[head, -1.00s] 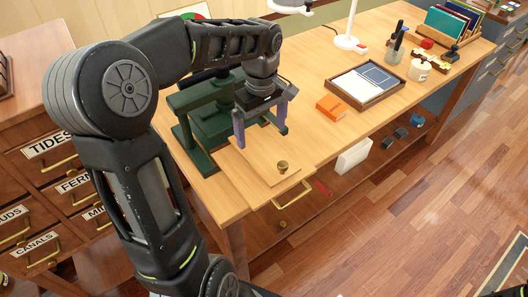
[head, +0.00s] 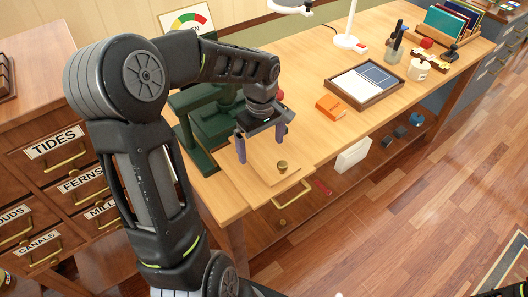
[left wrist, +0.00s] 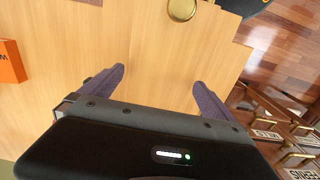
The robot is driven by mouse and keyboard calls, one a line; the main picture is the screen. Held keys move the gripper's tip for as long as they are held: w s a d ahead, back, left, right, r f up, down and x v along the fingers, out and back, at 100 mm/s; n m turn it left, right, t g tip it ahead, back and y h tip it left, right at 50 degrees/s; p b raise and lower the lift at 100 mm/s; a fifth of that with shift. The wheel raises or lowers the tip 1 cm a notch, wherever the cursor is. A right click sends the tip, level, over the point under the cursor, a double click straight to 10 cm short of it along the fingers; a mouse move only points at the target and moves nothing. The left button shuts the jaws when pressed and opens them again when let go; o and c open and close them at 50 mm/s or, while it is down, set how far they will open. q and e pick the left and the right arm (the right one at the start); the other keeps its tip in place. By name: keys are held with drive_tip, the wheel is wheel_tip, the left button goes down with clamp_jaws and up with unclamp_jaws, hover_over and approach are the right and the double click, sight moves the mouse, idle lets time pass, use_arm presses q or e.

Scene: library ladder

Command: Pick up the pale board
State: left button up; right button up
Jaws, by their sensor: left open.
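The pale board (head: 270,172) lies flat at the near left end of the wooden table, with a small brass knob (head: 282,166) near its front edge. In the left wrist view the pale wood fills the middle, and the knob (left wrist: 182,8) is at the top. My left gripper (head: 261,150) is open and empty over the board, one finger towards each side. In the left wrist view its fingertips (left wrist: 159,77) spread over the wood. I cannot tell how high they are above it. My right gripper is not in view.
A green press-like stand (head: 205,120) is close behind and left of my gripper. An orange box (head: 330,107) and a framed tray (head: 365,84) are further right. A drawer handle (head: 292,195) is below the table edge. A labelled drawer cabinet (head: 45,180) stands at left.

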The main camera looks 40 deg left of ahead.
use_arm(q)
drive_tip(key=shift+c, duration=0.2)
idle(0.3)
drive_tip(key=c, duration=1.2)
